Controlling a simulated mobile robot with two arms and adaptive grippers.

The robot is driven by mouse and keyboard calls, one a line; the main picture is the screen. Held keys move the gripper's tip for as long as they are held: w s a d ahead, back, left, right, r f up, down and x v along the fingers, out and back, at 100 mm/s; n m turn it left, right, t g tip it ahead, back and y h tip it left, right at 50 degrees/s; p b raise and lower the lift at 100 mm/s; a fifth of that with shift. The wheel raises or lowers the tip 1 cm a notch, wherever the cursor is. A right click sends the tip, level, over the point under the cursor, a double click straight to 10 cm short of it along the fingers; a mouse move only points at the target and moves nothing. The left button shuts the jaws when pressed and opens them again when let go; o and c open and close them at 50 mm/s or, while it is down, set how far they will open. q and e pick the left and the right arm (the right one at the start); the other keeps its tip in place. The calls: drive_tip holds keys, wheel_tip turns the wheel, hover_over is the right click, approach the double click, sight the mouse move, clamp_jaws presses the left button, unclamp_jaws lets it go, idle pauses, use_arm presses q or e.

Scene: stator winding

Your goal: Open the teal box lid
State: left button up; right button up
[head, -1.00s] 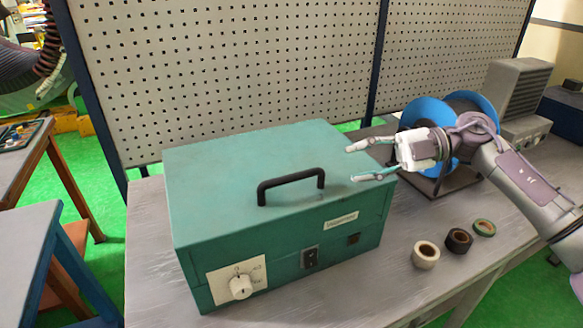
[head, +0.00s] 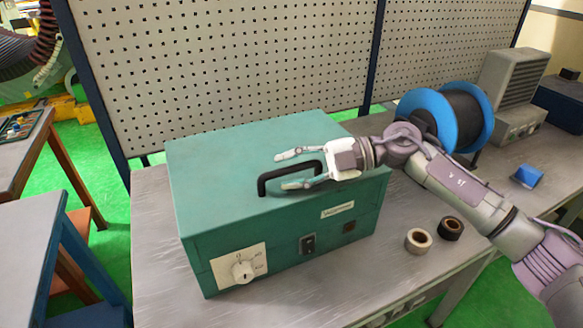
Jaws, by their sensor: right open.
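The teal box (head: 225,215) stands on the grey workbench with its lid (head: 225,150) shut. A black handle (head: 268,185) is fixed on the lid near the front edge. The front has a white dial, a black switch and a label. My right gripper (head: 285,170) reaches in from the right over the lid. Its fingers are open and point left, one behind the handle and one in front of it, overlapping the handle's right part in the picture. I cannot tell whether they touch it. My left gripper is not in view.
A blue spool (head: 420,113) and a grey vented unit (head: 510,80) stand at the back right. A white tape roll (head: 418,240), a dark roll (head: 451,229) and a small blue item (head: 527,175) lie on the workbench (head: 160,270). A pegboard (head: 220,60) rises behind the box.

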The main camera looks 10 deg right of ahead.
drive_tip(key=c, duration=0.3)
clamp_jaws()
use_arm(q)
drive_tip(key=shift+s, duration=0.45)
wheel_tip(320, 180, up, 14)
drive_tip(key=p, duration=1.3)
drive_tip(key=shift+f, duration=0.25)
use_arm(e)
drive_tip(key=w+a+r+m, duration=0.1)
drive_tip(key=w+r, duration=0.2)
drive_tip(key=r, duration=0.4)
drive_tip(key=w+a+r+m+h, duration=0.1)
drive_tip(key=w+r, duration=0.3)
drive_tip(key=r, duration=0.4)
drive_tip(key=shift+w+a+r+g, duration=0.2)
drive_tip(key=shift+w+r+g, duration=0.1)
drive_tip(key=shift+g, duration=0.1)
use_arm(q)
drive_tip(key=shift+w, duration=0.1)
